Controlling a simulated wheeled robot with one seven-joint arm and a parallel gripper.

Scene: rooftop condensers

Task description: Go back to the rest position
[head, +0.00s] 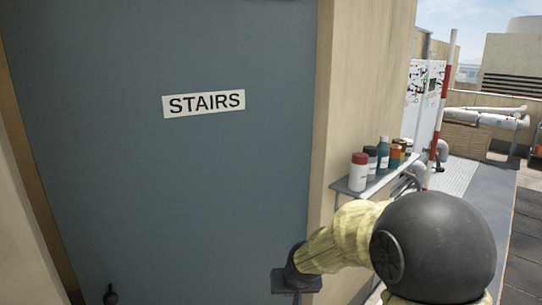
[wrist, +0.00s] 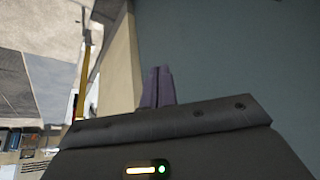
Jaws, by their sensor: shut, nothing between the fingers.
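My gripper shows in the wrist view (wrist: 158,86), its two purplish fingers pressed together with nothing between them. They point toward a grey-blue surface, with a pale wall edge to their left. In the head view my arm reaches in from the lower right, and its dark hand end is in front of the grey-blue door (head: 150,180) near the bottom edge of the picture. The fingers themselves cannot be made out there. The door bears a "STAIRS" sign (head: 204,103).
A small shelf (head: 352,186) on the wall corner holds several bottles, including a white one with a red cap (head: 359,172), just behind my arm. A red-and-white pole (head: 442,100) stands beyond. A dark knob (head: 110,295) is low on the door. Open walkway lies at right.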

